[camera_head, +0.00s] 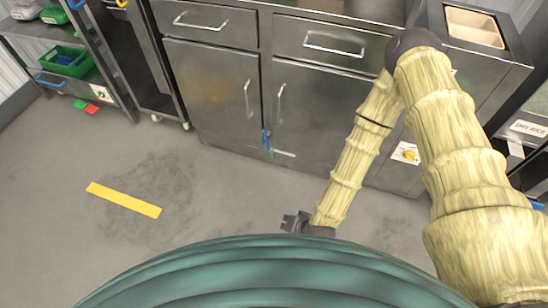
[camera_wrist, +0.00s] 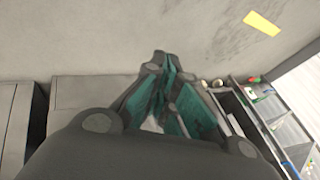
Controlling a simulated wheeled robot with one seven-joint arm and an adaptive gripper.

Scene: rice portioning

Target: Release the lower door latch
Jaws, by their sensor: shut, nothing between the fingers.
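Two steel cabinet doors, left (camera_head: 212,98) and right (camera_head: 310,112), stand shut under the drawers in the head view. At the lower part of the seam between them is a small blue piece (camera_head: 266,139) with a green tip (camera_head: 271,155). A short pale bar (camera_head: 284,153) lies beside it at the foot of the right door. These look like the lower latch, but they are too small to tell its position. My gripper (camera_head: 296,222) is low over the floor, in front of and apart from the doors. In the wrist view my gripper (camera_wrist: 163,60) is shut and empty.
A shelf rack (camera_head: 113,60) with a green bin (camera_head: 64,61) stands at the left. A yellow floor strip (camera_head: 124,200) lies on open grey floor. The counter holds a beige tray (camera_head: 474,28) at the right. Vertical handles (camera_head: 279,103) stick out from the doors.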

